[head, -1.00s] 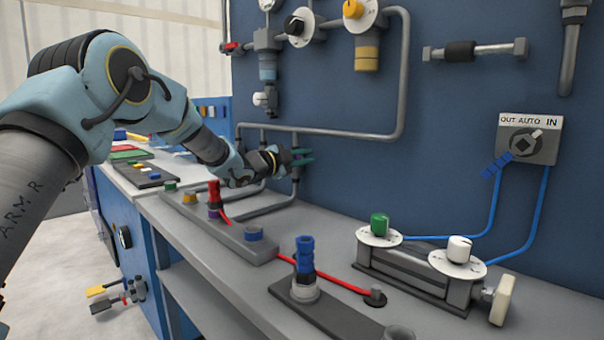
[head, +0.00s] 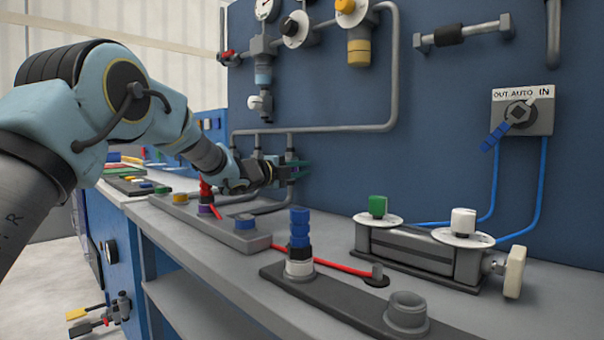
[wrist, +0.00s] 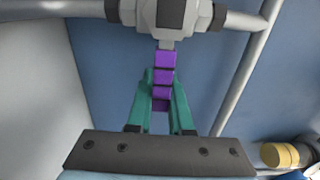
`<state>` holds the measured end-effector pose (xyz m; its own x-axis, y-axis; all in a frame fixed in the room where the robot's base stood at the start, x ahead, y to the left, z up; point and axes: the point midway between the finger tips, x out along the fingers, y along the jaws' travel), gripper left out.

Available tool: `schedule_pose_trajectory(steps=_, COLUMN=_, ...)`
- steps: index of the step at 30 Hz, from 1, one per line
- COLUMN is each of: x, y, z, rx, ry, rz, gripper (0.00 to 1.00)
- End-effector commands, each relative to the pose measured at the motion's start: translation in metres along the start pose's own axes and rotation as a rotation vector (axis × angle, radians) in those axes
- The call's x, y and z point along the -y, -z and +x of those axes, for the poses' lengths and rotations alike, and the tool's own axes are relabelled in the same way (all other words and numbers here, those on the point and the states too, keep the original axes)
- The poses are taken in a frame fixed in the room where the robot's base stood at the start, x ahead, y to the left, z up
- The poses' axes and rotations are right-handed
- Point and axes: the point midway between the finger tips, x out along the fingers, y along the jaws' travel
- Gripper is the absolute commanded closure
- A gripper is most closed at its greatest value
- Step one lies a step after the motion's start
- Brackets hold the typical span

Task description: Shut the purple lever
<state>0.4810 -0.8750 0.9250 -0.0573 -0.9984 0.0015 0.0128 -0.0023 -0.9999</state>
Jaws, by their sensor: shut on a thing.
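The purple lever (wrist: 165,60) shows in the wrist view as a ribbed handle hanging down from a grey valve body (wrist: 167,17). It points crosswise to the pipe stubs on either side of the valve. My gripper (wrist: 162,80) has teal fingers on both sides of the lever's lower part and is shut on it. In the head view my gripper (head: 296,170) is at the lower pipes in front of the blue panel. The lever cannot be made out there, hidden by the gripper and arm.
The blue panel (head: 440,90) with grey pipes (head: 330,129) stands close behind my gripper. Below are a grey block with coloured caps (head: 215,228), a blue-ribbed fitting (head: 299,228) and a cylinder with green and white knobs (head: 415,245). A yellow-capped part (wrist: 280,155) is at lower right in the wrist view.

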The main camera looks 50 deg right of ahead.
Motion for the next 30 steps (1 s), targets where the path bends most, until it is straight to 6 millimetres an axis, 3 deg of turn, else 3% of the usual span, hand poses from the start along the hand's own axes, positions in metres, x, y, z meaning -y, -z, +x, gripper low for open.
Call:
schedule_pose_trajectory(steps=10, x=-0.003, y=0.0, z=0.0, rx=-0.001, ry=-0.004, rz=0.004, gripper=1.0)
schedule_pose_trajectory(steps=11, x=-0.003, y=0.0, z=0.0, rx=-0.001, ry=-0.005, rz=0.003, gripper=0.79)
schedule_pose_trajectory(steps=18, x=-0.002, y=0.0, z=0.0, rx=-0.001, ry=-0.003, rz=0.003, gripper=0.52)
schedule_pose_trajectory(steps=26, x=-0.001, y=0.0, z=-0.001, rx=0.0, ry=-0.002, rz=0.002, gripper=0.51)
schedule_pose_trajectory(steps=30, x=-0.001, y=-0.001, z=-0.013, rx=0.001, ry=-0.003, rz=0.002, gripper=0.51)
